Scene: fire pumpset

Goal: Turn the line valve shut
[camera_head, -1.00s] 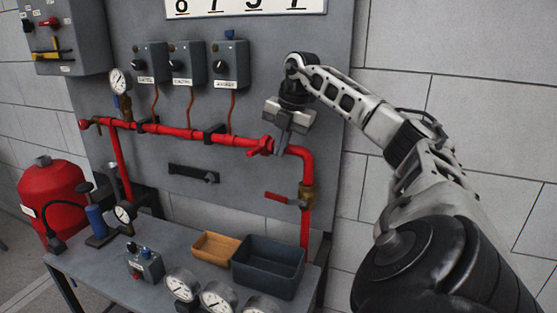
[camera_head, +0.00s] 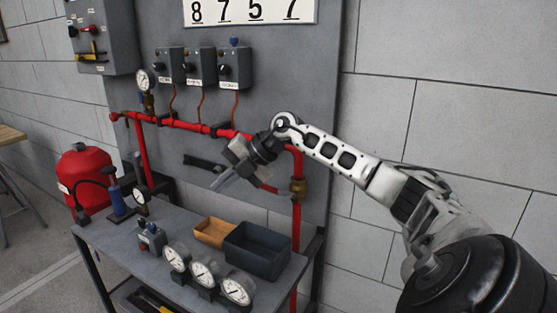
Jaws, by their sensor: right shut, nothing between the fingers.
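A brass valve body (camera_head: 298,187) sits on the vertical red pipe at the right of the panel. Its red lever (camera_head: 268,187) sticks out to the left, across the pipe, and is partly hidden by my right gripper. My right gripper (camera_head: 219,184) is shut and empty. Its fingers point down and left, in front of the panel and left of the lever. I cannot tell whether it touches anything. My left gripper is not in view.
The horizontal red pipe (camera_head: 190,126) runs behind my right wrist. Below, a grey bench (camera_head: 128,249) holds an orange tray (camera_head: 213,232), a dark bin (camera_head: 256,252) and several gauges (camera_head: 204,273). A red tank (camera_head: 85,180) stands at the left. Bare wall lies at the right.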

